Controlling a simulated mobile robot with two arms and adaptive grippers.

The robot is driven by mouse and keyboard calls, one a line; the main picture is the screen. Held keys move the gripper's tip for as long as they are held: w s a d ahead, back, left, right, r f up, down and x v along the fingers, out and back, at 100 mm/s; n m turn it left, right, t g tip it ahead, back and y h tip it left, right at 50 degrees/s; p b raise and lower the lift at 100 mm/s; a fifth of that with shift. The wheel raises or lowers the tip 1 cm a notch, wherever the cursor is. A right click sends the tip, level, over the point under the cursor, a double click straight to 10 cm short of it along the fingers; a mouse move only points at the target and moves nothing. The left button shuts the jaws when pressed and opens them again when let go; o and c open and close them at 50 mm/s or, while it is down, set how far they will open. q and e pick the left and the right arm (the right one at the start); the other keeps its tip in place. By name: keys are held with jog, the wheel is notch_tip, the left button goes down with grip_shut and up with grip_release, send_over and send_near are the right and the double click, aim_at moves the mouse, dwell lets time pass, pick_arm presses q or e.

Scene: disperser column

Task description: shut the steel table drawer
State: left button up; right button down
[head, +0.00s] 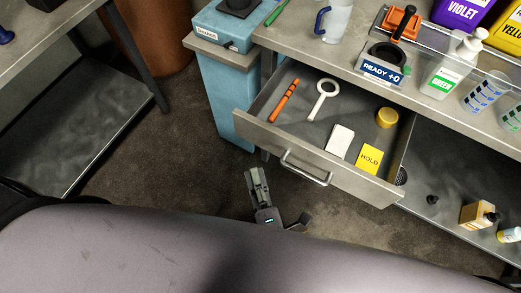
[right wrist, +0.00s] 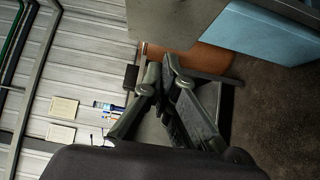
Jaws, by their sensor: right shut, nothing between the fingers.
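The steel table drawer (head: 325,165) is pulled out from under the table top in the head view. Its bar handle (head: 306,168) is on the front face. Inside lie an orange marker-like stick (head: 283,101), a white ring-ended tool (head: 321,100), a white card (head: 340,142), a yellow card reading HOLD (head: 369,157) and a yellow round tin (head: 387,117). My right gripper (head: 255,172) is shut and empty, in front of the drawer, left of and apart from the handle. In the right wrist view the fingers (right wrist: 163,72) show, but no drawer does. My left gripper is not in view.
The steel table top (head: 345,57) holds a mug, a READY +0 device (head: 384,70), bottles and patterned cups. A blue cabinet (head: 222,95) stands left of the drawer. A lower shelf (head: 430,190) holds small bottles at right. Open floor lies left of my gripper.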

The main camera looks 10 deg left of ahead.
jog(key=shift+w+a+p, duration=0.1)
jog(key=shift+w+p, duration=0.35)
jog(key=shift+w, duration=2.95)
